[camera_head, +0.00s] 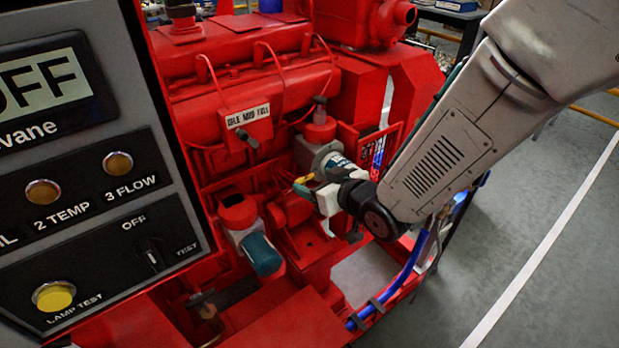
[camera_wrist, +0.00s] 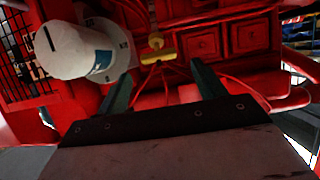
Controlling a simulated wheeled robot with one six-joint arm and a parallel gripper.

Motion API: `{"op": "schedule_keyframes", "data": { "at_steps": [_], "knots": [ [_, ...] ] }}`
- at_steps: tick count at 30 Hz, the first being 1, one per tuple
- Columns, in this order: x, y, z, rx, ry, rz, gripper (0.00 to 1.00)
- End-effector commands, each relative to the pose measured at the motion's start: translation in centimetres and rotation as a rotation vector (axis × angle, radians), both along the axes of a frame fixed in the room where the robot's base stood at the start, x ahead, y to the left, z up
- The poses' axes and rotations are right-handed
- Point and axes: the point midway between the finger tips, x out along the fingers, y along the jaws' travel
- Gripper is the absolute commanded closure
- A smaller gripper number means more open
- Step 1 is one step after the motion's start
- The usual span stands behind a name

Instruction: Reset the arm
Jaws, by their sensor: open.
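My arm (camera_head: 450,150) reaches in from the upper right of the head view, down to the red diesel pumpset (camera_head: 240,95). My gripper (camera_head: 303,191) is small there and close to the engine's side. In the wrist view its two dark green fingers (camera_wrist: 162,85) stand wide apart with nothing held between them. A yellow T-shaped handle (camera_wrist: 158,56) lies beyond the gap between the fingers, and I see no contact. A white cylinder with a blue label (camera_wrist: 82,52) is at the upper left of the wrist view, beside the left finger.
A grey control panel (camera_head: 90,190) with lamps and a switch fills the left of the head view. A teal-ended cylinder (camera_head: 262,255) and blue hoses (camera_head: 385,300) are near the gripper. Grey floor with a white line (camera_head: 545,255) is open at the right.

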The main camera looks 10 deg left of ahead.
Motion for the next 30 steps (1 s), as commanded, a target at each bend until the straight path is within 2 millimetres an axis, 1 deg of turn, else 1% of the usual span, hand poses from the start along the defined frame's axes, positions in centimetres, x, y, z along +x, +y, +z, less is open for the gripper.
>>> {"op": "schedule_keyframes", "data": {
  "at_steps": [4, 15, 17, 20, 23, 24, 26, 27, 29, 30],
  "knots": [
    [-0.3, -0.3, 0.2, 0.000, 0.000, 0.000, 0.31],
    [-0.3, -0.3, 0.1, -0.001, 0.000, 0.000, 0.31],
    [-0.3, -0.4, -0.2, -0.015, 0.008, -0.001, 0.31],
    [-0.7, -1.2, -1.9, -0.091, 0.065, -0.013, 0.31],
    [-1.8, -3.4, -5.0, -0.235, 0.181, -0.039, 0.31],
    [-2.4, -4.5, -5.7, -0.298, 0.231, -0.056, 0.31],
    [-3.1, -6.9, -5.9, -0.386, 0.308, -0.094, 0.31],
    [-3.5, -8.6, -5.7, -0.440, 0.359, -0.124, 0.31],
    [-4.3, -11.4, -5.0, -0.510, 0.435, -0.171, 0.31],
    [-4.9, -13.3, -4.3, -0.549, 0.488, -0.205, 0.31]
  ]
}}
